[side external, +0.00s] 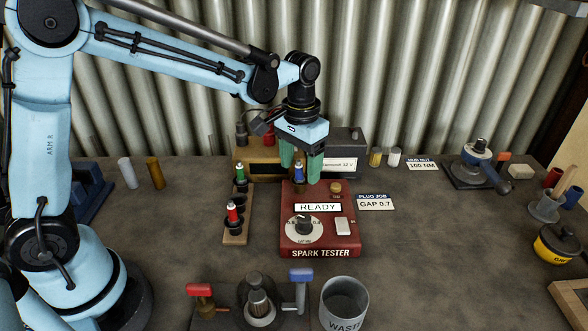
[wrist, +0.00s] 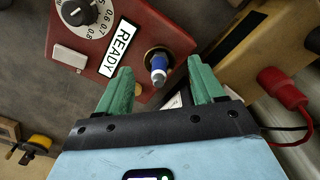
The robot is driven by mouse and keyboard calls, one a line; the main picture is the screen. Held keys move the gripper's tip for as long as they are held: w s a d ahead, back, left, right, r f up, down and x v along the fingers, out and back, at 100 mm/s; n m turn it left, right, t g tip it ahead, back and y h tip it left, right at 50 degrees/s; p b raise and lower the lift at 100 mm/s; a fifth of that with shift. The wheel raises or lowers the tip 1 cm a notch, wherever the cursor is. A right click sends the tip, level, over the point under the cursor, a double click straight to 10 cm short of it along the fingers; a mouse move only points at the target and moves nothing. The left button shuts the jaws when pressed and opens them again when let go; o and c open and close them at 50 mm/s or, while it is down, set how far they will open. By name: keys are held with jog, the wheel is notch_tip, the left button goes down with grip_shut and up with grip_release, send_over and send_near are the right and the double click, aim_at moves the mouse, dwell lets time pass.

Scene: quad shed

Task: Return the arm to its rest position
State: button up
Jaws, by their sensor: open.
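My light-blue arm reaches across from the left in the side external view. My gripper (side external: 301,180) with green fingers is over the back of the red spark tester (side external: 320,238). In the wrist view my gripper (wrist: 163,82) is open, its green fingers apart with nothing held between them. A blue-banded spark plug (wrist: 159,68) stands in the tester's socket, just beyond and between the fingertips. The same plug (side external: 299,174) shows between the fingers in the side external view. The tester's display reads READY. I cannot tell whether a finger touches the plug.
A wooden rack (side external: 236,238) with red- and green-banded plugs stands left of the tester. A battery (side external: 343,150) is close behind my gripper. A vice-like fixture (side external: 258,303) and a grey waste cup (side external: 344,303) stand in front.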

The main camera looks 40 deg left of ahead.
jog(key=shift+r, duration=0.15)
jog(key=shift+r, duration=3.35)
jog(key=shift+s+a+r, duration=0.25)
jog(key=shift+s, duration=0.2)
jog(key=s+a+f+t, duration=0.1)
jog(key=s+a+t, duration=0.1)
jog(key=s, duration=0.4)
jog(key=s+a+f+t, duration=0.1)
jog(key=s+a+t, duration=0.1)
jog(key=s+t, duration=0.3)
jog(key=shift+s+a, duration=0.25)
jog(key=shift+s, duration=0.2)
